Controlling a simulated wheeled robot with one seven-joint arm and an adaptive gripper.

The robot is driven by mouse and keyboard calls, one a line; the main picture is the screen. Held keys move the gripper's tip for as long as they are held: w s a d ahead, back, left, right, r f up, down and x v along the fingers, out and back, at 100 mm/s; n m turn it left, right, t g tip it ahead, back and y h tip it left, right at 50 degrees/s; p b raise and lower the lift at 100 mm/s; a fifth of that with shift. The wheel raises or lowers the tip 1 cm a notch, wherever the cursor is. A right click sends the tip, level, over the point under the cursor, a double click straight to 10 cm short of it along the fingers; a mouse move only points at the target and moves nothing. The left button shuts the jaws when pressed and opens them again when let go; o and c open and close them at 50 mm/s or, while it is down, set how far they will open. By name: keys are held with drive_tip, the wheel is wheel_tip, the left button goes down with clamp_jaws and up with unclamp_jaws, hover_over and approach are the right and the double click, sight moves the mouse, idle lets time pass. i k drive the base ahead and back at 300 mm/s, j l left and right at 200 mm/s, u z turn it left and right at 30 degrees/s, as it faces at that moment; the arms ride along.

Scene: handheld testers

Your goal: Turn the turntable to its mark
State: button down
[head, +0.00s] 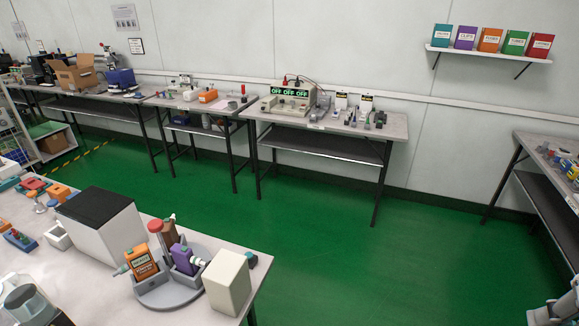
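The turntable (168,297) is a grey round disc on the near table at the lower left. It carries an orange handheld tester (141,262), a purple tester (184,258) and a brown item (169,234) behind them. A post with a round red knob (155,226) stands up among them. A white box with a dark top (100,228) stands left of the disc. A cream block (228,282) stands at its right and hides part of its edge. I cannot make out the mark.
The near table (85,285) also holds several small coloured devices at its left. Green floor (330,265) is open to the right. Benches with equipment (330,128) line the back wall. Another bench (550,165) stands at the right, and a shelf with binders (490,50) hangs above.

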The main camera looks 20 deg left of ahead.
sight(169, 288)
drive_tip(key=i, duration=0.95)
drive_tip(key=i+u, duration=0.1)
drive_tip(key=i, duration=0.55)
drive_tip(key=i+l, duration=0.2)
drive_tip(key=i, duration=0.45)
drive_tip(key=i+l+u, duration=0.15)
drive_tip(key=i, duration=0.45)
drive_tip(key=i+j+u, duration=0.1)
drive_tip(key=i+u, duration=0.35)
drive_tip(key=i+l+u, duration=0.1)
drive_tip(key=i+u, duration=0.3)
drive_tip(key=i, duration=0.2)
drive_tip(key=i+l+u, duration=0.25)
drive_tip(key=i+u, duration=0.35)
drive_tip(key=u, duration=3.2)
